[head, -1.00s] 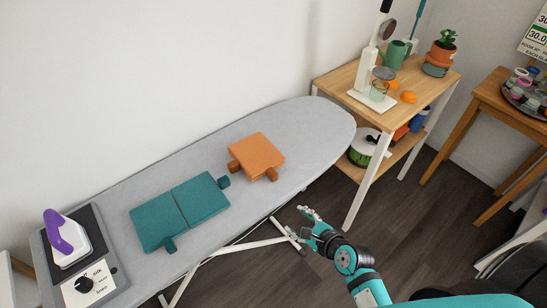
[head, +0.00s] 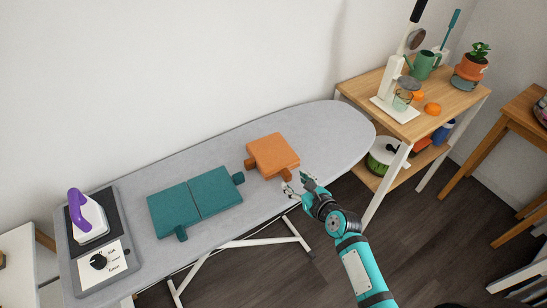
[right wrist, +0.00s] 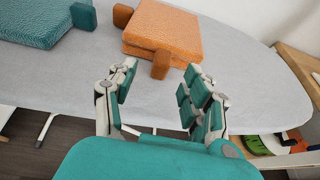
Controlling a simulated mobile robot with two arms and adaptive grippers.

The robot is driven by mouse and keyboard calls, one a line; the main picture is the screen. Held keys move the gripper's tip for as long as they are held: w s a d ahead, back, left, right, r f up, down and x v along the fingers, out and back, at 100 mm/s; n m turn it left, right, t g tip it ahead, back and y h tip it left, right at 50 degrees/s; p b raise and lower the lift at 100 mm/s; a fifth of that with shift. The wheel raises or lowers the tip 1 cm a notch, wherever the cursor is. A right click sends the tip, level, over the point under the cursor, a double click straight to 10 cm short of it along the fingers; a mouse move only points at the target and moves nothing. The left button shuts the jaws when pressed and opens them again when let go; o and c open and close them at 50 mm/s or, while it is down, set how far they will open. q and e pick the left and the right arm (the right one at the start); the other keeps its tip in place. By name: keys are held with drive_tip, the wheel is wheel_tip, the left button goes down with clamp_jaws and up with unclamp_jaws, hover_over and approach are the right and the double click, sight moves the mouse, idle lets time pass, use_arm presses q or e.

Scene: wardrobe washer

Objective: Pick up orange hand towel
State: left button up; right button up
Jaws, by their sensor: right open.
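The orange hand towel (head: 271,154) lies folded on the grey ironing board (head: 321,125), with small orange tabs at its left and front. It also shows in the right wrist view (right wrist: 165,28), beyond the fingers. My right gripper (head: 298,184) is open and empty at the front edge of the board, just in front of the towel and apart from it. In the right wrist view my right gripper (right wrist: 160,85) has its fingers spread, with the towel's front tab ahead between them. My left gripper is not in view.
Teal folded towels (head: 195,201) lie left of the orange towel. An iron (head: 86,214) stands at the board's left end. A wooden shelf (head: 446,104) with a watering can and a plant stands at the right. The board's right end is clear.

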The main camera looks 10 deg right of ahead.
sight(288, 174)
drive_tip(key=shift+w+a+f, duration=0.15)
drive_tip(key=shift+w, duration=0.45)
drive_tip(key=x, duration=0.4)
drive_tip(key=shift+w+f, duration=0.1)
drive_tip(key=shift+f, duration=0.05)
drive_tip(key=shift+c, duration=0.9)
clamp_jaws()
